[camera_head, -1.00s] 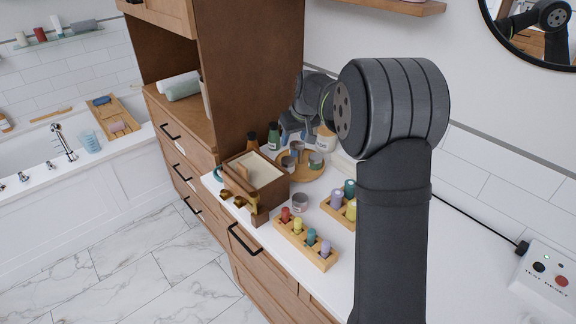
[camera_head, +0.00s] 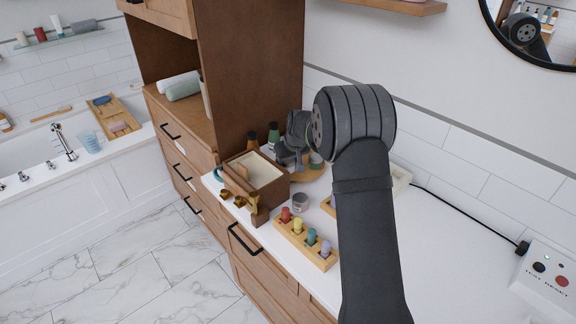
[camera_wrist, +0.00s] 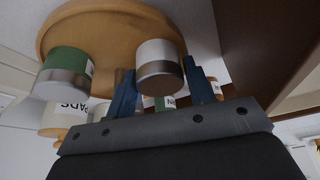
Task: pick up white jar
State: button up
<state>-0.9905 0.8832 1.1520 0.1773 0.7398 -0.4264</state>
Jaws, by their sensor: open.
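In the wrist view, a white jar (camera_wrist: 158,62) with a metallic band stands at the round wooden tray (camera_wrist: 70,28). My gripper (camera_wrist: 163,90) is open, with one blue finger on each side of this jar. I cannot tell whether either finger touches it. A green jar (camera_wrist: 65,70) with a label is left of the fingers, and a cream jar (camera_wrist: 62,113) is beside it. In the head view, my gripper (camera_head: 290,155) is over the tray (camera_head: 312,174), hiding most of its jars.
A wooden box (camera_head: 255,185) stands left of the tray, close to the tall brown cabinet (camera_head: 250,80). Dark bottles (camera_head: 273,136) stand behind. A small grey jar (camera_head: 300,202) and a rack of coloured bottles (camera_head: 306,245) are in front.

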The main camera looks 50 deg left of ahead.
jog(key=c, duration=0.7)
jog(key=shift+o, duration=0.2)
jog(key=shift+r, duration=0.1)
